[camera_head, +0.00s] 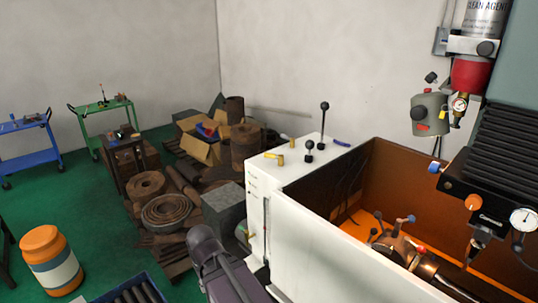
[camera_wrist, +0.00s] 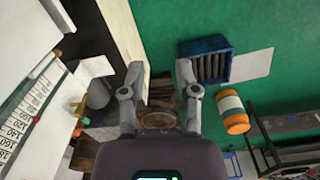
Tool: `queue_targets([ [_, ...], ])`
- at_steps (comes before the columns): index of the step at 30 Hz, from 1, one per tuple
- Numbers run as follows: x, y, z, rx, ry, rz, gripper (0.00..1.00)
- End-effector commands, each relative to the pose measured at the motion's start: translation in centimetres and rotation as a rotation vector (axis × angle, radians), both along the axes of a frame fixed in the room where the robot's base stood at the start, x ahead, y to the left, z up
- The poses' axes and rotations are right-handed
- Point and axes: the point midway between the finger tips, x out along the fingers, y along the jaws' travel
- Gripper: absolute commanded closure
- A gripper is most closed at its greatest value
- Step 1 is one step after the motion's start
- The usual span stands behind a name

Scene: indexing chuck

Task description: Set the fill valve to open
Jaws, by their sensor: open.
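I cannot tell which is the fill valve, and no open or shut marking is readable. In the wrist view, a yellow fitting (camera_wrist: 82,106) sits near a numbered scale (camera_wrist: 22,120) at the left. My gripper (camera_wrist: 159,68) is open and empty, its two fingers apart and left of centre. It touches nothing that I can see. Part of my arm hides the machine's lower left side in the head view.
Black-knobbed levers (camera_head: 309,150) and a blue handle (camera_head: 340,143) stand on the machine top. Coiled rolls, pallets and boxes crowd the floor to its left. An orange-white drum (camera_head: 50,259) and a blue crate (camera_wrist: 205,62) stand on open green floor.

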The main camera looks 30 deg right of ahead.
Motion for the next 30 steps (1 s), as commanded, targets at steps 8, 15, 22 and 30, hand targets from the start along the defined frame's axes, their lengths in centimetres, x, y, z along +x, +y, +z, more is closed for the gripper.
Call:
queue_targets([
  [8,0.0,0.0,0.0,0.000,0.000,0.000,0.59],
  [15,0.6,-0.7,0.3,-0.030,-0.008,0.001,0.59],
  [22,3.1,-4.0,2.1,-0.187,-0.042,0.015,0.59],
  [30,8.1,-11.2,7.0,-0.533,-0.099,0.055,0.59],
])
